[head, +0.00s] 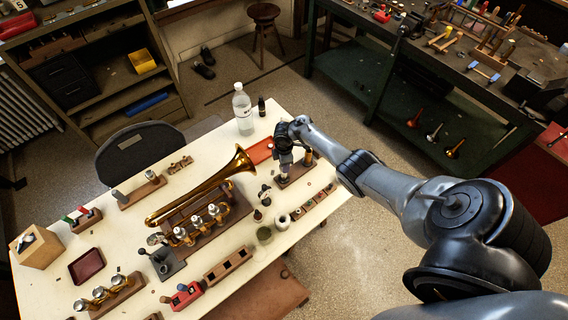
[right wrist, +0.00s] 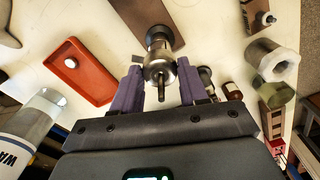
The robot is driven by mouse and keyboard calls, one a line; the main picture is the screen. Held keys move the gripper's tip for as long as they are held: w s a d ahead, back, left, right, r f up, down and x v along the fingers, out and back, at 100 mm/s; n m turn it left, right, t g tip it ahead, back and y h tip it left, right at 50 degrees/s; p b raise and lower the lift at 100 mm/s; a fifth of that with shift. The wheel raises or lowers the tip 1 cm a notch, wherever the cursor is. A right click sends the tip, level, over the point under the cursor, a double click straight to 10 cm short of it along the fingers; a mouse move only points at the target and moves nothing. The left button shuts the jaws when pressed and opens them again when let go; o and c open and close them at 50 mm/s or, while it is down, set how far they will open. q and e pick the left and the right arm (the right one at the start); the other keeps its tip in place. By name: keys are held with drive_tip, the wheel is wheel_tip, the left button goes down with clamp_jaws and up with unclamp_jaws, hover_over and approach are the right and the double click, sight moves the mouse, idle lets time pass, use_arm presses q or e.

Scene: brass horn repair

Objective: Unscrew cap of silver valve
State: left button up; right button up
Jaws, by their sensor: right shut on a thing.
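My right gripper (head: 287,152) reaches down over the small wooden stand (head: 298,172) near the table's far right edge. In the right wrist view, its two purple fingers (right wrist: 160,72) sit on either side of the silver valve (right wrist: 157,38). They are shut on its upper end, where the round silver cap (right wrist: 160,64) and a thin stem show. The valve's lower end meets a brown wooden block (right wrist: 150,12). In the head view, my gripper hides most of the valve. My left gripper is not in view.
The red tray (right wrist: 74,72) lies beside the stand, with a small white round thing in it. A water bottle (head: 242,110) and a dark small bottle (head: 262,106) stand behind. The brass horn (head: 200,188) lies left. Small jars (head: 282,222) stand in front.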

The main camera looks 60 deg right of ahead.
drive_tip(key=n+b, duration=0.1)
drive_tip(key=n, duration=0.2)
drive_tip(key=shift+d, duration=0.1)
drive_tip(key=shift+n, duration=0.7)
drive_tip(key=shift+f+n+b, duration=0.1)
drive_tip(key=shift+n+b, duration=0.45)
drive_tip(key=shift+n, duration=0.35)
drive_tip(key=n+b, duration=0.1)
drive_tip(key=n, duration=0.1)
drive_tip(key=shift+n, duration=0.3)
